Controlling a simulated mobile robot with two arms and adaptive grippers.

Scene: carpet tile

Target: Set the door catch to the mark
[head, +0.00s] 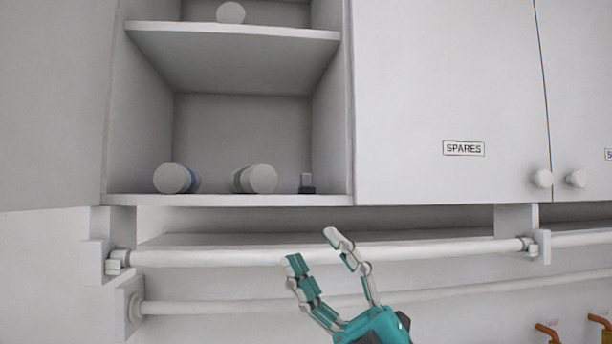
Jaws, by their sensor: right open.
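My right gripper (314,252) reaches up from the bottom of the head view with its two fingers apart and nothing between them. It shows in front of the upper white rail, below the open cabinet (238,200). A small dark block with a grey upright part (307,185) stands on the cabinet's bottom shelf near the right wall; I cannot tell whether it is the door catch. I cannot make out a mark. My left gripper is not in view.
Two round-ended containers, one with a blue band (172,179) and one grey and white (260,179), lie on the bottom shelf. A shut door labelled SPARES (463,148) has a round knob (542,178). Two white rails (200,258) run below the cabinets. Orange-handled items (547,331) show at lower right.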

